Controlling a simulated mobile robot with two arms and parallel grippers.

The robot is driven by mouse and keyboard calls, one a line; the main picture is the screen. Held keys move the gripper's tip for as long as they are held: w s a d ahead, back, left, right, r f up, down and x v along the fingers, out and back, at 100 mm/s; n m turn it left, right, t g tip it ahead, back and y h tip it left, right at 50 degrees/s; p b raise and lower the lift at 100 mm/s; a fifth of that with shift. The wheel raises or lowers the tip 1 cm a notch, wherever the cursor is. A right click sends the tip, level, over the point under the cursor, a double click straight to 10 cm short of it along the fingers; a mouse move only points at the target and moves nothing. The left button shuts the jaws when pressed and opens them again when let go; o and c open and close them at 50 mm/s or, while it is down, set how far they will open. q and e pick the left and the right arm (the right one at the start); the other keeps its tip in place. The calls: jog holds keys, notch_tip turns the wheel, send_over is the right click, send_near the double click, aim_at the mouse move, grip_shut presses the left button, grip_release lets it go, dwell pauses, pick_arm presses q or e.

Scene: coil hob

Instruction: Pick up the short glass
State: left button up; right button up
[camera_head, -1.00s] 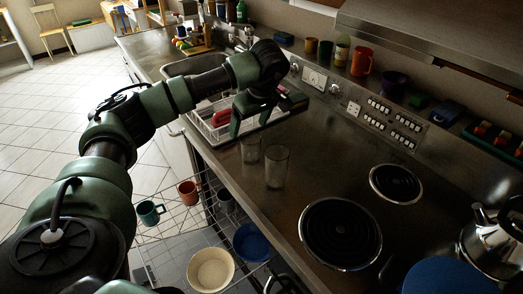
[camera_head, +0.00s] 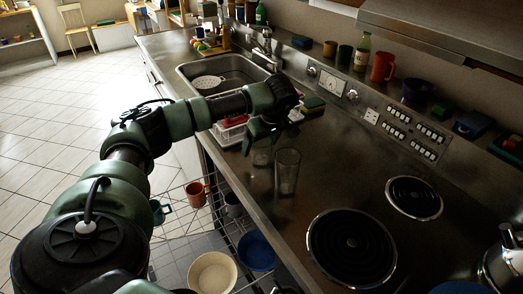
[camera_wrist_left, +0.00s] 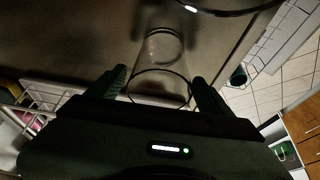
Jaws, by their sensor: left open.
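The short glass (camera_head: 262,155) is clear and stands upright on the steel counter. A taller clear glass (camera_head: 287,172) stands just right of it and nearer the camera. My left gripper (camera_head: 268,138) is open just above and behind the short glass, partly covering its top. In the left wrist view, a clear glass (camera_wrist_left: 160,97) shows beyond and between the open fingers of my left gripper (camera_wrist_left: 160,78). I cannot tell there whether the fingers touch it. My right gripper is not in view.
Two coil burners (camera_head: 351,247) lie to the right, with a kettle (camera_head: 501,265) at the right edge. A white dish rack (camera_head: 228,135) is behind and left of the gripper. An open wire rack below the counter holds a cream bowl (camera_head: 212,273) and a blue bowl (camera_head: 256,251).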

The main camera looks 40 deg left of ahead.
pick_arm(q)
jog(key=shift+x, duration=0.9)
jog(key=shift+r, duration=0.1)
jog(key=c, duration=1.6)
jog(key=shift+c, duration=0.2)
